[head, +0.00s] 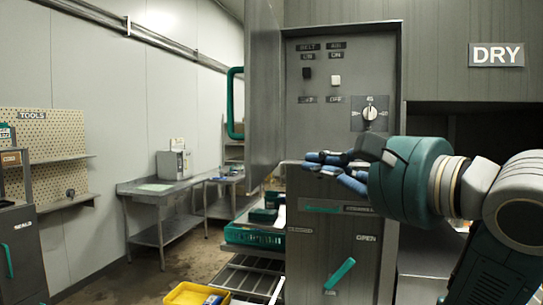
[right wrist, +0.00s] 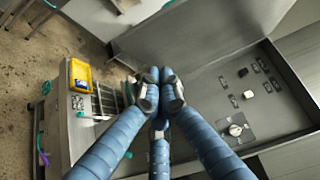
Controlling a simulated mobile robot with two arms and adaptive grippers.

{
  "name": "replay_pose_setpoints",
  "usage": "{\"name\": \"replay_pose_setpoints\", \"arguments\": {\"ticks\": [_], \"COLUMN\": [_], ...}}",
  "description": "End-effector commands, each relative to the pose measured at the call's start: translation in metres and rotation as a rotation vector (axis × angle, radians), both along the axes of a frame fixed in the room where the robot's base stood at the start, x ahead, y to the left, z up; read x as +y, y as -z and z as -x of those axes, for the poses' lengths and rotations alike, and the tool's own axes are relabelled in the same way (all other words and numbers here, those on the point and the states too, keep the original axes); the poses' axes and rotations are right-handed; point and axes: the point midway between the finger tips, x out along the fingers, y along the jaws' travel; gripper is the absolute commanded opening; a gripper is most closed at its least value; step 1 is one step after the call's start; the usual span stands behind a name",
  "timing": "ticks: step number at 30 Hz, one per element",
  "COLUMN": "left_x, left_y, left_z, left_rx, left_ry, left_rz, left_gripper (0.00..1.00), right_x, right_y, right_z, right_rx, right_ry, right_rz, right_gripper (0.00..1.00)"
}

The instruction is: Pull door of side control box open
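The side control box (head: 312,120) shows its panel with switches and a dial (head: 370,112). Its grey door (head: 264,90) stands swung open to the left, with a green handle (head: 235,104) on its far side. In the right wrist view the door (right wrist: 190,35) stands out beside the panel, and the dial (right wrist: 236,130) is at the right. My right gripper (head: 312,163) is in front of the box's lower part, fingers pointing left. Its blue fingers come together at the tips (right wrist: 160,82), with nothing seen between them. I cannot tell whether they touch the door. My left gripper is not in view.
Below the box is a front with a green lever (head: 340,273) marked OPEN. A green crate (head: 254,237) and a yellow bin (head: 192,294) stand to its left. A steel table (head: 165,192) is by the wall; floor is clear before it.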

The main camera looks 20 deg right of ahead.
Motion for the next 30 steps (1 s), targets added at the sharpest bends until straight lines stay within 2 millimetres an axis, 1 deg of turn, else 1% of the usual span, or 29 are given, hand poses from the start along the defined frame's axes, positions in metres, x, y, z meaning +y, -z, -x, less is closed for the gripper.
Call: {"name": "replay_pose_setpoints", "arguments": {"ticks": [1, 3, 9, 12, 18, 30], "left_x": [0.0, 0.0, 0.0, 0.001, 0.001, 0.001], "left_y": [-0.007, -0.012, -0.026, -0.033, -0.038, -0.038], "left_z": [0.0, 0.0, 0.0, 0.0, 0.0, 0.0], "left_rx": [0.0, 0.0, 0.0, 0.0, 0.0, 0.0], "left_ry": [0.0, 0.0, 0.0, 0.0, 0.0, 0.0], "left_rz": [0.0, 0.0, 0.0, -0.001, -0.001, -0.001], "left_gripper": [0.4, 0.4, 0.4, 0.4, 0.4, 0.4], "right_x": [0.004, 0.009, 0.022, 0.037, 0.052, 0.054], "right_y": [-0.001, -0.002, -0.002, -0.003, -0.001, 0.0], "right_z": [-0.012, -0.027, -0.065, -0.07, -0.078, -0.08], "right_rx": [0.007, 0.007, 0.005, 0.0, 0.0, 0.0], "right_ry": [-0.002, -0.002, 0.0, -0.002, 0.001, 0.002], "right_rz": [0.0, 0.0, 0.001, 0.003, 0.001, 0.0], "right_gripper": [0.0, 0.0, 0.0, 0.0, 0.0, 0.0]}}
